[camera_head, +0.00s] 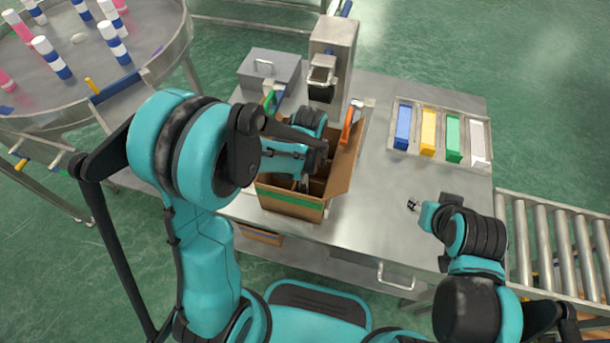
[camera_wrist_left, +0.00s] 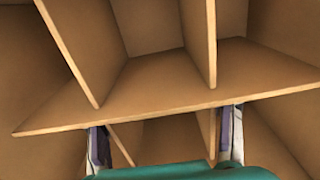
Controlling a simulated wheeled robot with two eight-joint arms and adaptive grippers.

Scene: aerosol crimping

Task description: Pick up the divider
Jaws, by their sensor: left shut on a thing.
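The divider (camera_wrist_left: 160,110) is a set of crossing brown cardboard panels, seen from close above in the left wrist view. It sits within the walls of the open cardboard box (camera_head: 291,204), which has a green stripe and stands on the steel table. My left gripper (camera_wrist_left: 165,142) reaches down into the box and is shut on the divider, with its two fingers at the long panel. In the head view my left arm hides much of the box interior. My right gripper (camera_head: 413,205) hangs over the right part of the table, apart from the box; its finger opening is too small to judge.
A tray (camera_head: 398,156) with blue, yellow, green and white blocks lies at the right. A grey machine (camera_head: 333,50) and a grey lidded case (camera_head: 268,70) stand behind the box. A roller conveyor (camera_head: 550,240) is at right, a round table (camera_head: 165,65) with cans at left.

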